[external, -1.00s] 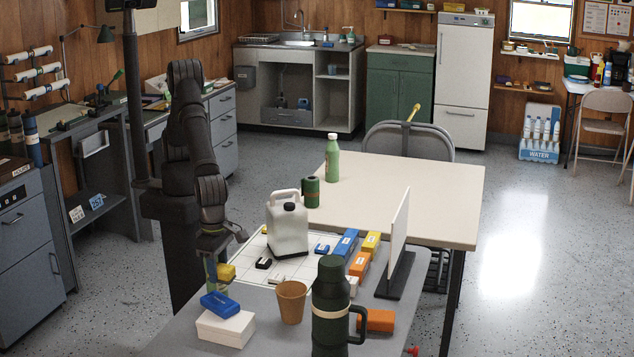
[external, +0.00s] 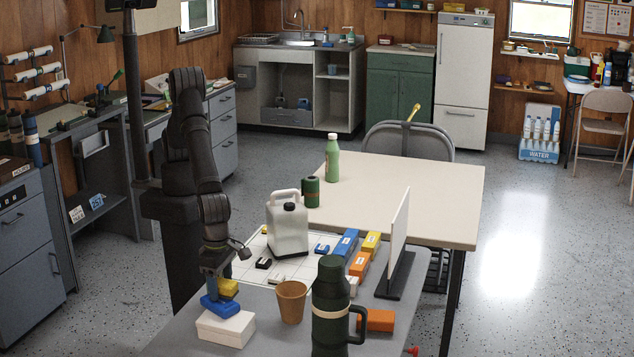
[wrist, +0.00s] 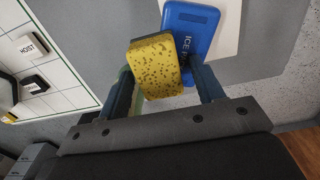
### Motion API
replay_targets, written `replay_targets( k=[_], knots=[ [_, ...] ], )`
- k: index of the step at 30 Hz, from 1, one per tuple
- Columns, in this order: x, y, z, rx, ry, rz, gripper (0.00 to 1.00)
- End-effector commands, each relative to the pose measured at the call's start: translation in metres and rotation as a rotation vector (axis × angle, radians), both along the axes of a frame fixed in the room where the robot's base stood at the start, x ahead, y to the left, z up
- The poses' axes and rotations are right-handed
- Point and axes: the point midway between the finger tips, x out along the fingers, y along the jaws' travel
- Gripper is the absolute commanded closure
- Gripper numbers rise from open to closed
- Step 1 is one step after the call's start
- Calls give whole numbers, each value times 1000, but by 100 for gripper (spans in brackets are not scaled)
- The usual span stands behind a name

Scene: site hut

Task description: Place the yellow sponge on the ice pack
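The yellow sponge (wrist: 155,65), speckled with dark spots, sits between the fingers of my gripper (wrist: 160,72), which is shut on it. In the external view the sponge (external: 228,288) is just behind the blue ice pack (external: 218,305), with my gripper (external: 217,285) coming down from above. The ice pack lies flat on a white box (external: 226,328). In the wrist view the sponge covers the lower left edge of the ice pack (wrist: 190,27); I cannot tell whether they touch. A pale green thing shows beside and below the sponge, mostly hidden.
A tan cup (external: 291,301) and a dark green flask (external: 331,310) stand right of the white box. A white jug (external: 287,228) stands on the gridded board behind. Orange, blue and yellow blocks and an upright white panel (external: 398,225) are farther right.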

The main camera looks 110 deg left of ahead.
Motion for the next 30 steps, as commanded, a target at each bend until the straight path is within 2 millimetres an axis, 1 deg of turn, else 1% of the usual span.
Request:
replay_targets(
  k=[6,8,10,14,21,25,30],
  knots=[
    [0,0,1,0,0,0,39],
    [0,0,5,-1,-1,0,39],
    [0,0,12,-2,-2,0,39],
    [0,-1,37,-3,-3,0,39],
    [1,-1,89,-2,-3,1,39],
    [0,0,109,-1,-2,1,39],
    [0,0,122,1,-1,1,39]
  ],
)
